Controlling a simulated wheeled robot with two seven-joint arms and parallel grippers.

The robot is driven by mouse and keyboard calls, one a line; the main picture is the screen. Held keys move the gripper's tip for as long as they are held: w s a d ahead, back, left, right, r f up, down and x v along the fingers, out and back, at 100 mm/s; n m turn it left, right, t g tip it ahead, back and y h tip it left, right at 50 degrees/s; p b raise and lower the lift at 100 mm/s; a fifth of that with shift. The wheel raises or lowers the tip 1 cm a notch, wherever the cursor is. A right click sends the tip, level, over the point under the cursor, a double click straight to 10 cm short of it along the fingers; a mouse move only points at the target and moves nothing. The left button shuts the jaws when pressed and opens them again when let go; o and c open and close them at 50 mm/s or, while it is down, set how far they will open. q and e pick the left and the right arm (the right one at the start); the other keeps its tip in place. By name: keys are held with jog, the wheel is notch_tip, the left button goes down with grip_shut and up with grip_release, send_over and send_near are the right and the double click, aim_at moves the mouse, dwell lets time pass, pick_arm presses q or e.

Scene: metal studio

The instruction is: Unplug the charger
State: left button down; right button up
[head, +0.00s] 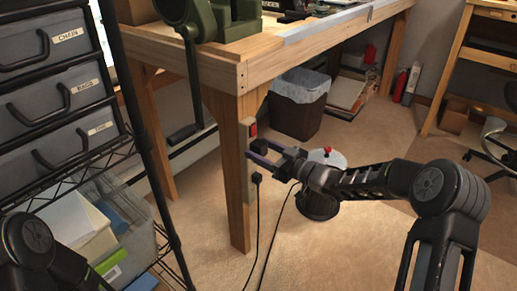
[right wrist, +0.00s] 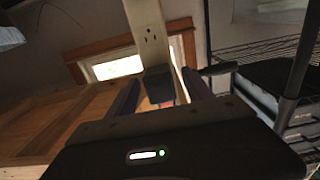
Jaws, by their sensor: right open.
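A pale power strip (head: 250,163) is fixed upright on the front leg of the workbench, with a red switch (head: 253,130) near its top. The black charger (head: 260,146) sits against the strip below the switch; in the right wrist view (right wrist: 158,84) it is a dark block on the strip. My right gripper (head: 263,152) reaches in from the right. Its fingers are open, one on each side of the charger; whether they touch it is unclear. The right wrist view shows a bare socket (right wrist: 150,36) on the strip. My left gripper is out of view.
A black plug (head: 257,178) with a hanging cord is in the strip lower down. A wire rack with grey drawers (head: 62,100) stands at left. A dark bin (head: 297,105) and a round canister (head: 320,200) stand behind my right gripper.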

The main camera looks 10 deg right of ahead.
aim_at(265, 151)
jog(key=shift+c, duration=0.3)
dwell(0.4)
grip_shut()
dwell(0.4)
dwell(0.4)
jog(key=shift+p+v, duration=0.75)
jog(key=shift+v, duration=2.25)
